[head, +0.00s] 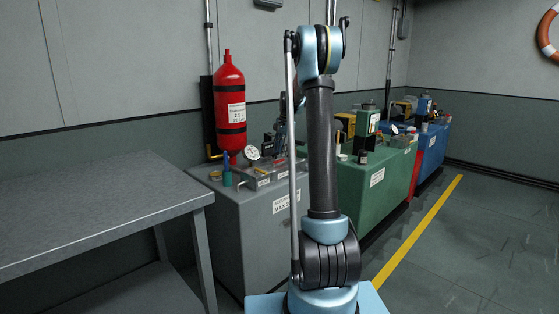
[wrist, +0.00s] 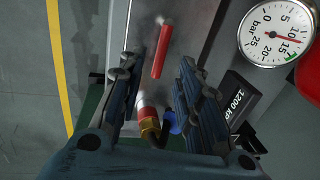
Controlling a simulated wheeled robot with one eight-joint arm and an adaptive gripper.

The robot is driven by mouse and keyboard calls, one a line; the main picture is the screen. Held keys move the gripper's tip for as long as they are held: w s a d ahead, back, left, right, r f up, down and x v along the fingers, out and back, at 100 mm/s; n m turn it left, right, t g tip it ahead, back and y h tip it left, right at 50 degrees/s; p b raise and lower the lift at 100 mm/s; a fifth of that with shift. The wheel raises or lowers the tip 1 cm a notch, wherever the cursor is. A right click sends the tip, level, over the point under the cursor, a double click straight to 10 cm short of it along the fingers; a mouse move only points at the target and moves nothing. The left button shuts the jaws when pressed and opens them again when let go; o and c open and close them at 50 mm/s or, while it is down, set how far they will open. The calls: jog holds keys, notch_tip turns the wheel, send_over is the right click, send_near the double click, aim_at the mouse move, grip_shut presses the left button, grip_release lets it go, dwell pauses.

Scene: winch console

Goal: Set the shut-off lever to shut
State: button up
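A red lever handle (wrist: 160,52) shows in the wrist view, running nearly up and down the picture in front of a grey metal panel. I take it to be the shut-off lever; no markings for its positions are readable. My gripper (wrist: 161,66) is open, with one dark finger on each side of the lever's lower part and visible gaps on both sides. Whether the fingertips are level with the lever in depth is unclear. In the head view my arm hides most of the gripper, and I cannot make out the lever.
A pressure gauge (wrist: 275,32), a "1200 KP" plate (wrist: 235,102), a brass fitting (wrist: 149,128) and a blue part (wrist: 171,122) lie close around the fingers. The grey console (head: 240,210) stands beside a workbench (head: 85,205). A red cylinder (head: 229,105) hangs behind.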

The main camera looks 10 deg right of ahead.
aim_at(280, 161)
jog(key=shift+w+a+f, duration=0.15)
jog(key=shift+w+f, duration=0.05)
jog(key=shift+f, duration=1)
jog(key=shift+w+a+f, duration=0.1)
jog(key=shift+w+f, duration=0.05)
jog(key=shift+f, duration=1)
grip_shut()
